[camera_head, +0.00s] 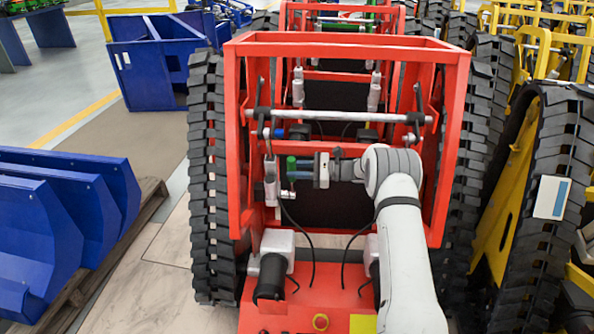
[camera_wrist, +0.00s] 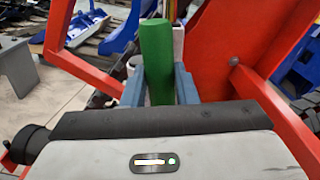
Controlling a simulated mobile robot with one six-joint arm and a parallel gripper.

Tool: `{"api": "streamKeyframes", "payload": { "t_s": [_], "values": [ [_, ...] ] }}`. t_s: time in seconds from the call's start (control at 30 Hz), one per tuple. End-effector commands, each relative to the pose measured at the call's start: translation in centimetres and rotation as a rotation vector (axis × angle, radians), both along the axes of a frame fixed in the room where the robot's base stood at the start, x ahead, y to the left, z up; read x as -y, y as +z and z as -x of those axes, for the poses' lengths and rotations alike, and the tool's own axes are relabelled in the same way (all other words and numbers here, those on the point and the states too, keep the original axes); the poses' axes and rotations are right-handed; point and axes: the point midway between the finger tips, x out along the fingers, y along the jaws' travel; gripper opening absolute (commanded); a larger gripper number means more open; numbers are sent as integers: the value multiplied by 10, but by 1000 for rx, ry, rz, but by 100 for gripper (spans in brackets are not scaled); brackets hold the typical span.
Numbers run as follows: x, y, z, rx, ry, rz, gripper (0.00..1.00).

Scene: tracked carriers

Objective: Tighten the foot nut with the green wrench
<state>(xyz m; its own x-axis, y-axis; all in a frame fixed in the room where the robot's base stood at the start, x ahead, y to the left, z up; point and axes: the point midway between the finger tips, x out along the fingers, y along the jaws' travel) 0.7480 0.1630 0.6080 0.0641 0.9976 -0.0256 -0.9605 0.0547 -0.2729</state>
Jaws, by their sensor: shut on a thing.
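The green wrench (camera_head: 291,164) shows as a short upright green piece at the left side of the red carrier frame. In the wrist view its thick green handle (camera_wrist: 156,55) stands upright between two blue-grey fingers. My gripper (camera_head: 302,168) reaches in from the right and is shut on this handle; it also shows in the wrist view (camera_wrist: 159,88). A pale upright cylinder (camera_head: 271,172) stands just left of the wrench. I cannot make out the foot nut or whether the wrench touches it; the wrench's lower end is hidden in the wrist view.
The red carrier frame (camera_head: 345,48) surrounds my arm, with a grey crossbar (camera_head: 345,116) above it. Black tracks flank it on the left (camera_head: 207,190) and right (camera_head: 470,160). Blue parts (camera_head: 62,215) lie on a pallet at left. A yellow carrier (camera_head: 520,170) stands close at right.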

Motion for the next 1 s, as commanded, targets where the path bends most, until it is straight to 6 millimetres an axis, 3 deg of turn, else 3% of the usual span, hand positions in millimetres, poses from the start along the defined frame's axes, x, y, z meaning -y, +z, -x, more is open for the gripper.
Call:
{"api": "streamKeyframes", "payload": {
  "t_s": [0.43, 1.0],
  "values": [
    [1, 4, -15, -95, 0, -7, 0],
    [1, 3, -9, -59, 0, -4, 0]
  ]
}}
